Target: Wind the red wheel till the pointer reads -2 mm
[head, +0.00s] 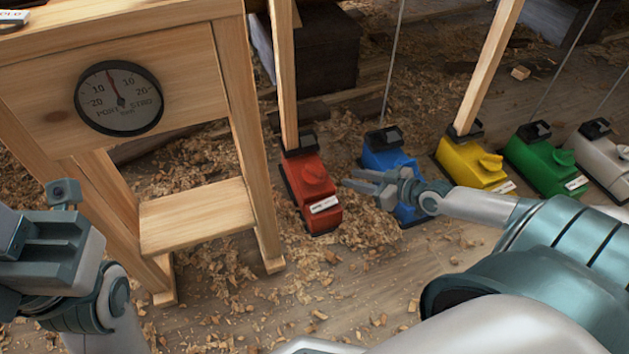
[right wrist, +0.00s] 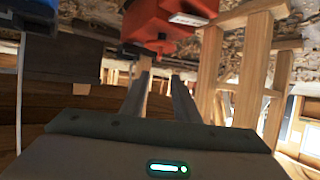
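The red wheel (head: 314,172) is a knob with a raised grip on top of the red box (head: 300,187), which stands on the floor by a wooden post. The red box also shows in the right wrist view (right wrist: 150,22), beyond the spread fingers. My left gripper (head: 45,240) is at the left edge, its fingers not discernible.
A blue box (head: 385,155) stands partly behind my right gripper. A yellow box (head: 468,160), a green box (head: 540,160) and a grey box (head: 598,158) stand farther right. Posts and thin rods rise behind the boxes. A wooden shelf (head: 195,213) juts out below the dial. Shavings cover the floor.

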